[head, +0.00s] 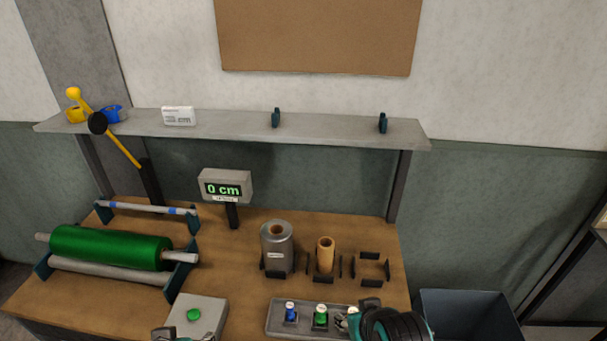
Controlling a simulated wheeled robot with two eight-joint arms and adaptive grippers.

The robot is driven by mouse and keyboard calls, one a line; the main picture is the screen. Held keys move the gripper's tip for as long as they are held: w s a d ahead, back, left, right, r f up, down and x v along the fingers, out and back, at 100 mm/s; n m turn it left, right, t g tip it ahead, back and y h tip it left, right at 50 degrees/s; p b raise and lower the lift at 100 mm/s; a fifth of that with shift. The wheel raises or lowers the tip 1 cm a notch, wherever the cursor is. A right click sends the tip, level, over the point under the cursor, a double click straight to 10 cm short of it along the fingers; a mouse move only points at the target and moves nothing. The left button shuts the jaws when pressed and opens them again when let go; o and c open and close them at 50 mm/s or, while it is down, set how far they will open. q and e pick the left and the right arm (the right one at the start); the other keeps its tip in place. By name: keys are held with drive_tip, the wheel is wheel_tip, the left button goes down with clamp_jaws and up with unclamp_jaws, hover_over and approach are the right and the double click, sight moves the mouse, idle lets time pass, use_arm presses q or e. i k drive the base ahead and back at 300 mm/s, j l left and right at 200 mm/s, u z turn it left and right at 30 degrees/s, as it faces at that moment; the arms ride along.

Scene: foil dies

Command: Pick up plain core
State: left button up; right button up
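The plain core (326,257), an upright brown cardboard tube, stands on the wooden bench between small dark holders. To its left a silver foil roll (277,255) stands upright with a brown core in its middle. My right gripper (347,321) is at the bottom, over the right end of the grey tray (278,331), in front of the core and apart from it. Its fingers are small and partly hidden by its own body. My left gripper (168,335) shows only its tip at the bottom edge, beside the grey button box (211,311); the rest is out of frame.
The tray holds a blue die (290,310) and a green die (320,316). An empty holder (374,281) stands right of the core. A green roller (110,247) and a lever (122,149) are on the left. A display (225,187) reads 0 cm. A dark bin (465,310) stands right.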

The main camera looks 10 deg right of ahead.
sight(325, 245)
drive_tip(key=l+z, duration=0.75)
drive_tip(key=l, duration=0.15)
drive_tip(key=i+l+z, duration=0.15)
drive_tip(key=l+z, duration=0.2)
